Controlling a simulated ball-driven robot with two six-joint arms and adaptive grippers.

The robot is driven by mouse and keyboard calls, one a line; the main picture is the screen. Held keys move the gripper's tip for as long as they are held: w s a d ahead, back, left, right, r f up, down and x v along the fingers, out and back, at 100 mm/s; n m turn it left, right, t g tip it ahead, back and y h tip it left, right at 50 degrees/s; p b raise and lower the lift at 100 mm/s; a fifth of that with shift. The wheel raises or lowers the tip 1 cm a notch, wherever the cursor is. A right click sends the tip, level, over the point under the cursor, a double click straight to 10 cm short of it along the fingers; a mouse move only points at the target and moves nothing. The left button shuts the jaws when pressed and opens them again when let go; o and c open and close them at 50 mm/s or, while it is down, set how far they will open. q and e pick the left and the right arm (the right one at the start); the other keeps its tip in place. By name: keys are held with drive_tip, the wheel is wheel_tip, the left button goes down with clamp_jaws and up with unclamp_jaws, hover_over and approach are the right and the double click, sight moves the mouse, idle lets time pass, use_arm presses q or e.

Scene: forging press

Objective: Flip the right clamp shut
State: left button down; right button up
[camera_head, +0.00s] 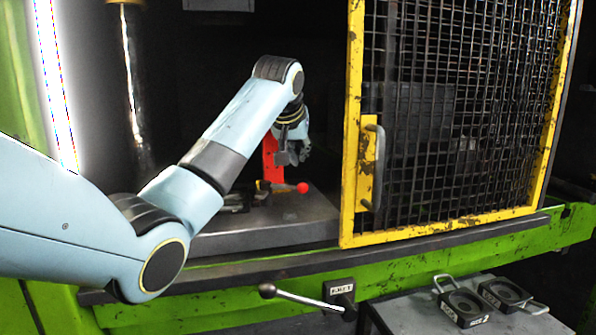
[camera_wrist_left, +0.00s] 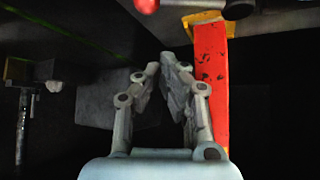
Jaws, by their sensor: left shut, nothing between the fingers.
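A clamp with a red upright bar (camera_head: 269,160) stands on the grey press bed inside the machine. A red ball knob (camera_head: 303,188) shows low beside it, to the right. In the left wrist view the worn red bar (camera_wrist_left: 211,85) runs just right of the fingers, and the red ball (camera_wrist_left: 147,4) is cut off at the top edge. My left gripper (camera_head: 299,155) is in front of and beside the bar; its fingers (camera_wrist_left: 164,68) are together and empty. Whether it touches the bar I cannot tell. My right gripper is not in view.
A yellow-framed mesh door (camera_head: 350,200) stands right of the opening. The grey bed (camera_head: 285,225) is bare at the front. A lever with a dark ball (camera_head: 267,291) projects below. Two handled dies (camera_head: 462,308) lie on a side table at lower right.

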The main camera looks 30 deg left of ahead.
use_arm(q)
drive_tip(key=p+x, duration=0.1)
drive_tip(key=x, duration=0.4)
drive_tip(key=shift+w+f, duration=0.2)
drive_tip(key=shift+f, duration=0.1)
drive_tip(key=s+p, duration=0.1)
drive_tip(key=s+d+p, duration=0.1)
drive_tip(key=s, duration=0.1)
drive_tip(key=shift+f, duration=0.15)
drive_tip(key=shift+s+d+f, duration=0.1)
drive_tip(key=shift+s+d, duration=0.1)
drive_tip(key=shift+s, duration=0.15)
drive_tip(key=shift+w+f, duration=0.1)
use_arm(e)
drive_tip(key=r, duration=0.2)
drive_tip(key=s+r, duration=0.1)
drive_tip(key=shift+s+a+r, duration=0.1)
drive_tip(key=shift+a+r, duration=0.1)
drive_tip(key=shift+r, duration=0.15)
